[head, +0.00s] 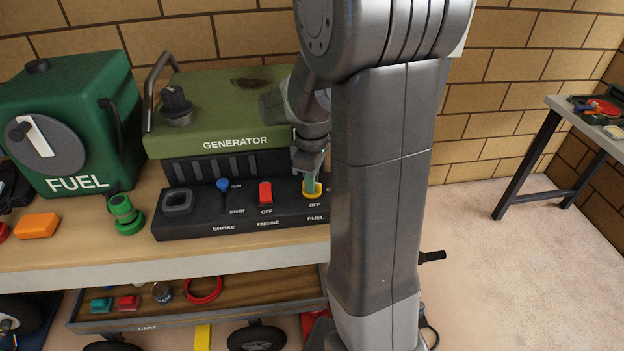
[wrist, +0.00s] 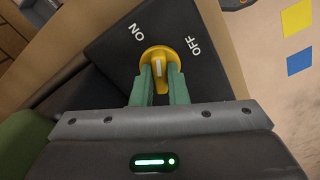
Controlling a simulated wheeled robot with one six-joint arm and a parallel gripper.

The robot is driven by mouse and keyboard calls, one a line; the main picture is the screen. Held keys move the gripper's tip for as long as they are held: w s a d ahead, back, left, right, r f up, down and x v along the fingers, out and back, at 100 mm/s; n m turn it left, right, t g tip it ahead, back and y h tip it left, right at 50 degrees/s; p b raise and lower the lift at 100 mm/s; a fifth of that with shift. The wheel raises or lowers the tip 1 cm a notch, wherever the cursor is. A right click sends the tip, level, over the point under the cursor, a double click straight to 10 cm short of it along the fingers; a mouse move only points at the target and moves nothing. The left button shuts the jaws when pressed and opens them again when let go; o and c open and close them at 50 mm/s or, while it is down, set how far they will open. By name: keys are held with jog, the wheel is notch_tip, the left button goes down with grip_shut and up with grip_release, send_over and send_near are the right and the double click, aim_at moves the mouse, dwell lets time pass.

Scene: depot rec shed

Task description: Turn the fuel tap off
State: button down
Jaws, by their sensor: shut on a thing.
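The fuel tap is a yellow round knob with a raised bar and a white mark; in the wrist view it (wrist: 158,56) sits on a black panel between the printed words ON and OFF. Its white mark lies along the bar, pointing roughly between the two words. My gripper (wrist: 159,76) is shut on the tap, one green finger on each side of the bar. In the head view the tap (head: 313,193) is at the right end of the generator's (head: 235,137) front panel, above the word FUEL. My gripper (head: 313,178) comes down on it from above and partly hides it.
Left of the tap on the panel are a red engine switch (head: 265,192) and a blue choke lever (head: 223,188). A green fuel can (head: 75,120) stands at the left of the bench (head: 150,262). My arm hides the panel's right end. Open floor lies to the right.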

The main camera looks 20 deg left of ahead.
jog(key=m, duration=0.6)
jog(key=shift+m, duration=0.3)
jog(key=m, duration=0.5)
jog(key=shift+m, duration=0.4)
jog(key=c, duration=1.4)
grip_release()
jog(key=shift+c, duration=0.2)
notch_tip(320, 180, up, 14)
jog(key=b, duration=0.1)
jog(key=shift+f, duration=0.1)
